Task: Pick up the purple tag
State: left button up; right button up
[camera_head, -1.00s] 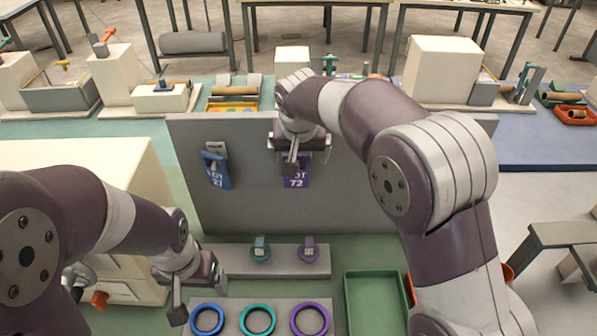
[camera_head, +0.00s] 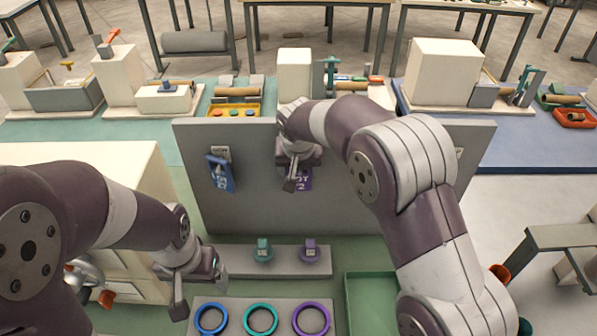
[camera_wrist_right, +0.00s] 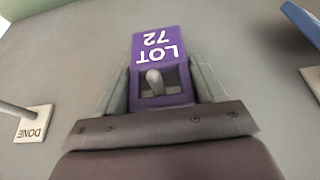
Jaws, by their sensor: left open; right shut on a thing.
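The purple tag (camera_wrist_right: 160,50), marked LOT 72, is at the grey upright panel (camera_head: 340,205). In the right wrist view it lies between the fingers of my right gripper (camera_wrist_right: 163,88), which is shut on it. A pale peg (camera_wrist_right: 154,82) shows in the tag's opening. In the head view the tag (camera_head: 305,182) is partly hidden behind my right gripper (camera_head: 292,182). My left gripper (camera_head: 200,290) is open and empty, low at the left, near the ring tray.
A blue tag (camera_head: 221,175) hangs on the panel to the left. Below are a teal piece (camera_head: 263,250) and a purple piece (camera_head: 310,251) on a grey block, and blue, teal and purple rings (camera_head: 311,318). A green tray (camera_head: 372,300) stands to their right.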

jog(key=shift+b, duration=0.3)
jog(key=s+b, duration=0.8)
jog(key=s, duration=1)
jog(key=shift+r, duration=0.35)
